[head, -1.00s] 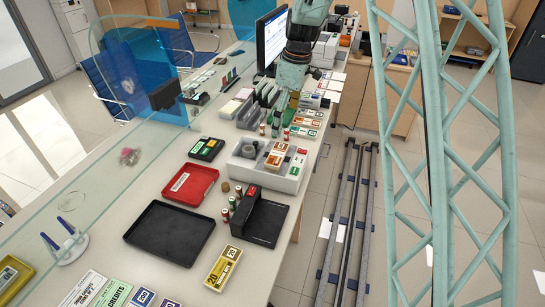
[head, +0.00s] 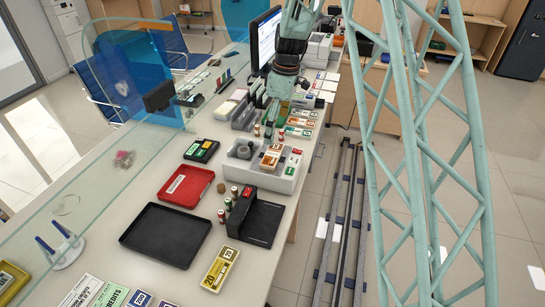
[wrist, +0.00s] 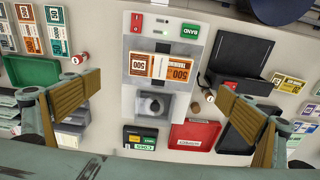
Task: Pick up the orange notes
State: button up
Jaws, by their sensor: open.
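A bundle of orange notes (head: 271,157) with a white band lies on the white-grey banding machine (head: 290,181). The bundle also shows in the wrist view (wrist: 172,67), flat and marked 500, across the machine's grey plate. My gripper (head: 271,127) is open above the counter near the machine. In the wrist view my gripper's two fingers (wrist: 158,86) are spread wide, one left and one right of the machine, with nothing between their tips. The bundle appears in the gap beyond the fingertips, apart from them.
Other note bundles (wrist: 30,40) lie at the wrist view's upper left, some orange. A glass screen (head: 70,190) runs along the counter's left side.

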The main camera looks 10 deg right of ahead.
send_over(273, 154)
jog(key=shift+d+f, duration=0.15)
jog(key=shift+f, duration=1.5)
jog(key=shift+d+f, duration=0.1)
jog(key=shift+f, duration=1.5)
jog(key=shift+f, duration=0.15)
jog(key=shift+a+f+b, duration=0.15)
jog(key=shift+f+b, duration=0.05)
jog(key=shift+f, duration=1)
jog(key=shift+a+f+b, duration=0.1)
jog(key=shift+f+b, duration=0.1)
jog(key=shift+f, duration=1)
jog(key=c, duration=1)
